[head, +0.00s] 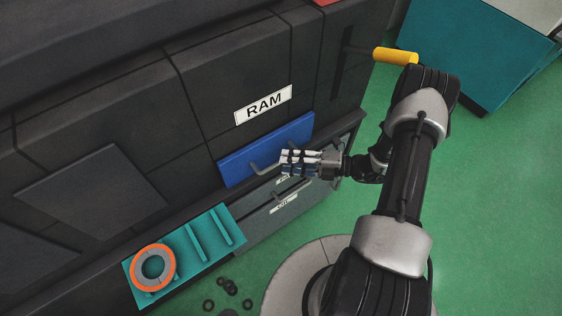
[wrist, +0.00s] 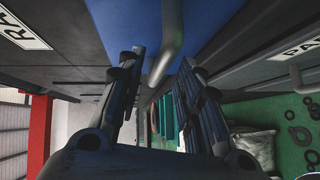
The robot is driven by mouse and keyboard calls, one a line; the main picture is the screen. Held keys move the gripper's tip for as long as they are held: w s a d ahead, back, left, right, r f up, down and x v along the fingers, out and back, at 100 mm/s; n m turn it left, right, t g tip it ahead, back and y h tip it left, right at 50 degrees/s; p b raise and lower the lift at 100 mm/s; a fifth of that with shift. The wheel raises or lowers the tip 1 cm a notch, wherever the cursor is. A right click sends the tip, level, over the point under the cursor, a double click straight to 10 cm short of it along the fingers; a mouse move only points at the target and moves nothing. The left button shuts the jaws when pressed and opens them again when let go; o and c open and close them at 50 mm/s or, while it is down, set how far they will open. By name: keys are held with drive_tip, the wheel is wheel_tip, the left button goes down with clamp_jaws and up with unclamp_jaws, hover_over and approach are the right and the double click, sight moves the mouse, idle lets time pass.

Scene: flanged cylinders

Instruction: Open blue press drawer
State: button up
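The blue drawer front (head: 240,163) sits under the RAM label in the dark press. It fills the top middle of the wrist view (wrist: 206,18). Its grey bar handle (head: 262,170) stands out from the front and also shows in the wrist view (wrist: 172,35). My gripper (head: 286,162) is at the right part of the handle. In the wrist view, my gripper (wrist: 161,60) has its fingers apart, with the handle in line with the gap between the fingertips. No firm contact shows. The handle's right end is hidden behind the fingers in the head view.
Grey labelled drawers (head: 268,212) with handles lie just below the blue one. A teal rack (head: 216,256) holds an orange-rimmed ring (head: 140,277) at lower left. A yellow-gripped lever (head: 396,56) sticks out at upper right. Loose dark rings (head: 229,287) lie on the green floor.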

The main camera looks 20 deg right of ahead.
drive_tip(key=shift+x, duration=1.55)
drive_tip(key=shift+c, duration=0.2)
clamp_jaws()
